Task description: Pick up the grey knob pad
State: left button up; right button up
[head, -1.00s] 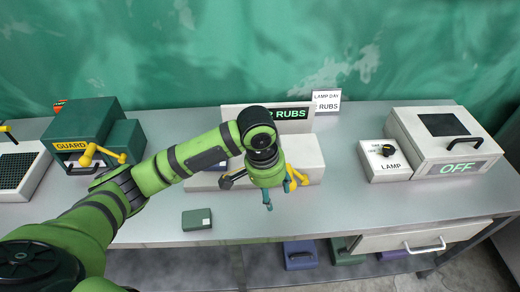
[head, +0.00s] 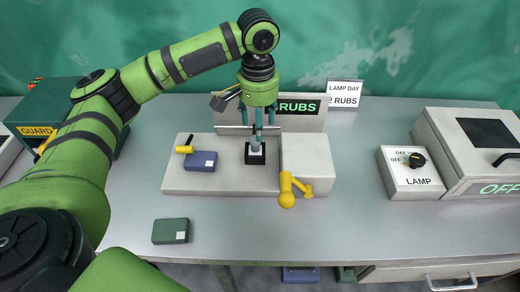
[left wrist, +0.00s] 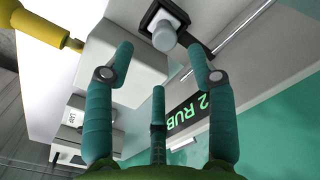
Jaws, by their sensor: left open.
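The grey knob pad shows as a pale grey knob (head: 256,147) on a black square base, on the low light-grey machine (head: 225,182). In the left wrist view the grey knob (left wrist: 165,36) stands just beyond the fingertips, near the top of the picture. My left gripper (head: 259,126) points down over the knob, its fingers open. In the left wrist view, the open left gripper (left wrist: 159,52) has fingertips on either side of the knob's line, and the knob looks free of them. In the head view the fingers partly hide the knob. My right gripper is not in view.
A blue block (head: 201,161) lies on the machine's left part. A yellow lever (head: 287,190) juts from its right block. A dark green block (head: 170,231) lies on the table. A lamp switch box (head: 412,178) stands right. Bare table lies between.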

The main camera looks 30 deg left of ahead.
aim_at(254, 140)
pick_arm(q)
jog(key=f, duration=0.1)
jog(key=f+p, duration=0.1)
jog(key=shift+a+f, duration=0.2)
jog(key=shift+f, duration=0.2)
jog(key=f, duration=0.1)
jog(key=f+p, duration=0.1)
jog(key=f, duration=0.1)
jog(key=shift+s+a+f+p, duration=0.25)
jog(key=shift+s+p, duration=0.05)
jog(key=shift+s, duration=0.05)
jog(key=shift+w+f, duration=0.15)
jog(key=shift+f, duration=0.2)
jog(key=c, duration=0.9)
grip_shut()
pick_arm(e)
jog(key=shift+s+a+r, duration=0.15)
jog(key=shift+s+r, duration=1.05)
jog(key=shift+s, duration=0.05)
